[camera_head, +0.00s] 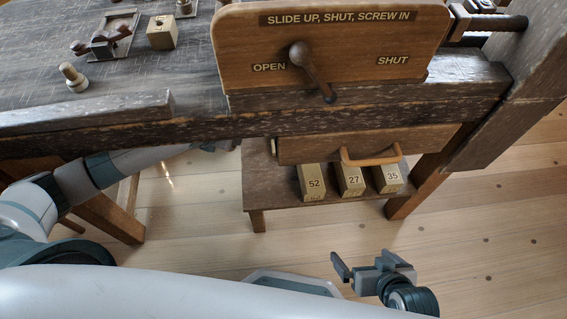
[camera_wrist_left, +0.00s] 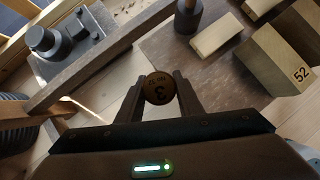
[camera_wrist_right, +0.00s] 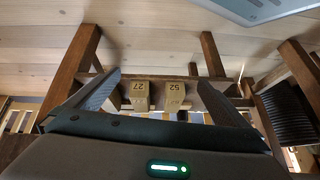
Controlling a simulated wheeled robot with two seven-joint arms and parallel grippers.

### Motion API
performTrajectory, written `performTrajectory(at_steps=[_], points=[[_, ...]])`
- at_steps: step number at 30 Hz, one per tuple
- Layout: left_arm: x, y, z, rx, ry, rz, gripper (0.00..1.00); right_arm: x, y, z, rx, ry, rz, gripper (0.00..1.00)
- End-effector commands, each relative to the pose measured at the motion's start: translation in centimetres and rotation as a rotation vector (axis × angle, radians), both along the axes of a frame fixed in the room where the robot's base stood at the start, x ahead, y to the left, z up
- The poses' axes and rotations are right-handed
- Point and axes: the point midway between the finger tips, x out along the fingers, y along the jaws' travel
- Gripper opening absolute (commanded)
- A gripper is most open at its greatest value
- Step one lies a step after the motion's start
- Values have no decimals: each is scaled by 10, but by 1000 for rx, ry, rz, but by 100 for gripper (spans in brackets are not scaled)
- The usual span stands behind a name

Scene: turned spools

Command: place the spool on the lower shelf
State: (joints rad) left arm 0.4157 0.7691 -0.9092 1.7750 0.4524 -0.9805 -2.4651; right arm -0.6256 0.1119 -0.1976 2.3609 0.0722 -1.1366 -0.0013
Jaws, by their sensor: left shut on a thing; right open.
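My left gripper (camera_wrist_left: 158,97) is shut on the spool (camera_wrist_left: 158,86), whose round brown end, marked 3, faces the left wrist camera. The rest of the spool is hidden behind that end. In the head view the left arm reaches under the table, and its gripper is hidden there. The lower shelf (camera_head: 268,190) is a dark board under the table, and it also shows beyond the spool in the left wrist view (camera_wrist_left: 224,82). I cannot tell whether the spool touches it. My right gripper (camera_head: 360,270) is open and empty above the floor, away from the shelf.
Blocks marked 52 (camera_head: 312,182), 27 (camera_head: 350,180) and 35 (camera_head: 388,178) stand on the shelf's right part. A drawer (camera_head: 310,148) with a wooden handle overhangs it. The table's front edge (camera_head: 120,132) lies above the left arm.

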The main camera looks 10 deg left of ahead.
Motion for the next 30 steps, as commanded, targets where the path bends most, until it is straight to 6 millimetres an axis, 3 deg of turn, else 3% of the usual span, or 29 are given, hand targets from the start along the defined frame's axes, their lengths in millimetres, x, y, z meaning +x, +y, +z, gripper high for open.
performTrajectory(at_steps=[5,19,24,30], points=[[-5,-19,-12,-4,3,-2,12,2,2,-1,6,-9,0,100],[-22,-99,-61,-4,3,0,12,8,16,5,52,-76,6,100],[-25,-111,-69,-1,1,0,12,6,18,6,61,-85,6,100],[-25,-112,-69,1,1,1,12,8,18,6,61,-91,7,100]])
